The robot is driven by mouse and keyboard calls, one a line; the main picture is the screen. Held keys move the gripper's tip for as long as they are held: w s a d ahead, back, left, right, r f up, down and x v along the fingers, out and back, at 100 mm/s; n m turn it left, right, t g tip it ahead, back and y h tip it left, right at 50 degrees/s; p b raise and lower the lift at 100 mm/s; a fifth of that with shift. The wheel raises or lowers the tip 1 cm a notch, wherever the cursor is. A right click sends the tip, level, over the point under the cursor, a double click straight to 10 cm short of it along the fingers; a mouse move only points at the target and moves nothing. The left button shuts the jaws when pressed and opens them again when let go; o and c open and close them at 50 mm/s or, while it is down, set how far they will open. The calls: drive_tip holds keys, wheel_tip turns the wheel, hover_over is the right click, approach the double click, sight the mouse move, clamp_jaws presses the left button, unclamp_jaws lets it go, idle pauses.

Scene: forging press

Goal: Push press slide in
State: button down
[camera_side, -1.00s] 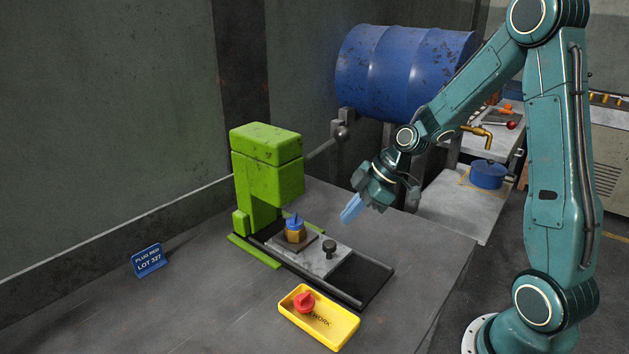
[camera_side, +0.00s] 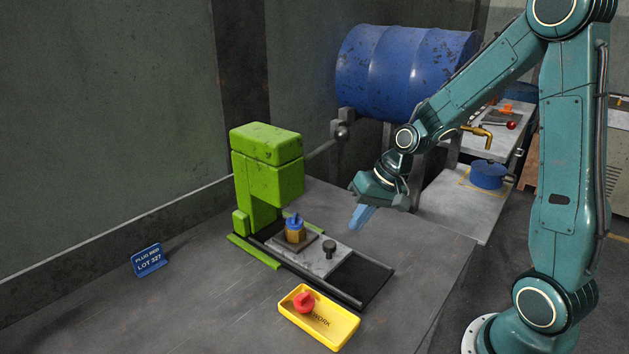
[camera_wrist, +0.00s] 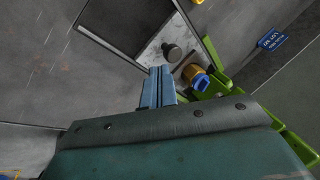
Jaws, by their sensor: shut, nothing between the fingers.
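The green press (camera_side: 268,175) stands on the bench at centre-left. Its slide (camera_side: 318,262) is a light metal plate on dark rails, drawn partly out to the front right, with a dark knob (camera_side: 330,247) on it. A brass piece with a blue top (camera_side: 295,229) stands upright on the slide, in front of the press column. My gripper (camera_side: 361,217) is shut and empty, above and behind the slide, apart from it. In the wrist view the blue fingers (camera_wrist: 157,86) are together, with the knob (camera_wrist: 172,52) and the brass piece (camera_wrist: 191,74) beyond them.
A yellow tray (camera_side: 343,332) with a red piece (camera_side: 304,302) lies in front of the slide. A blue sign (camera_side: 149,260) stands at left. A lever (camera_side: 323,148) sticks out from the press. A blue drum (camera_side: 400,70) is behind. The bench front is mostly clear.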

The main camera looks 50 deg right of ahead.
sight(338, 251)
drive_tip(key=s+m+g+h, duration=0.1)
drive_tip(key=s+m, duration=0.5)
drive_tip(key=m, duration=2.4)
drive_tip(key=shift+a+r+h, duration=0.15)
drive_tip(key=shift+r+h, duration=0.25)
drive_tip(key=shift+h, duration=0.5)
drive_tip(key=shift+f, duration=0.2)
drive_tip(key=shift+x, duration=4.65)
drive_tip(key=shift+f, duration=0.25)
drive_tip(key=shift+w, duration=1.9)
drive_tip(key=shift+w, duration=0.1)
drive_tip(key=shift+w+r, duration=0.1)
drive_tip(key=shift+w, duration=2.15)
